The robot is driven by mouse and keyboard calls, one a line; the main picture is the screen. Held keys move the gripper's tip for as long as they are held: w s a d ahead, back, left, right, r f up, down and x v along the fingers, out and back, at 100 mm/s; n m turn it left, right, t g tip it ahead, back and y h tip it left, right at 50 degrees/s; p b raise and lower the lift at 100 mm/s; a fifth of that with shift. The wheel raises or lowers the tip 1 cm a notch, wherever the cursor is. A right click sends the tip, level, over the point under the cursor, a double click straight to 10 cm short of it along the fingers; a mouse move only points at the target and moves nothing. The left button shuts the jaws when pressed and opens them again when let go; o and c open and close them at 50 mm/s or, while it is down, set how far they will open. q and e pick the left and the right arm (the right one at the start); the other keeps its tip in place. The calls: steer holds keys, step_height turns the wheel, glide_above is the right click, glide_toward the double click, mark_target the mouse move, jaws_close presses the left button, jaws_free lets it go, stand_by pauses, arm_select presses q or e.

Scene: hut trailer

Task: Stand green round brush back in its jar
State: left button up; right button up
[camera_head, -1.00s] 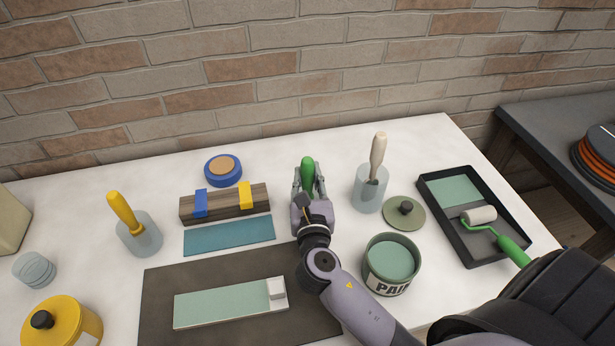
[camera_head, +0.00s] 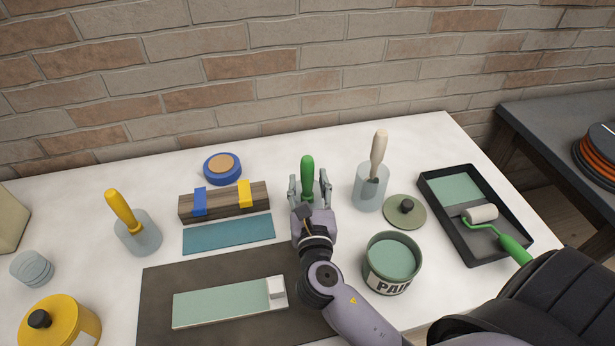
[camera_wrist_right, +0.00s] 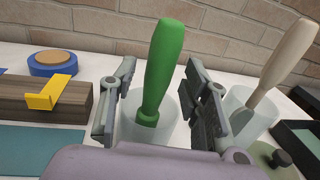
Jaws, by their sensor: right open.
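The green round brush (camera_head: 307,170) stands handle up in a translucent jar, leaning slightly; my gripper hides much of the jar in the head view. In the right wrist view the green handle (camera_wrist_right: 164,65) rises out of the jar (camera_wrist_right: 170,115), its lower end inside. My right gripper (camera_head: 309,188) is open, its fingers on either side of the brush and jar. In the wrist view there are gaps between both fingers and the handle. My left gripper is not in view.
A jar with a cream-handled brush (camera_head: 378,157) stands close on the right, near an olive lid (camera_head: 392,217) and open paint can (camera_head: 391,261). A wooden block (camera_head: 222,204) with clips is on the left. A roller tray (camera_head: 457,250) lies farther right.

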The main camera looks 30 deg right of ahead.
steer(key=b+v, duration=0.2)
steer(key=v, duration=0.7)
steer(key=shift+s+r, duration=0.1)
steer(key=shift+r, duration=0.05)
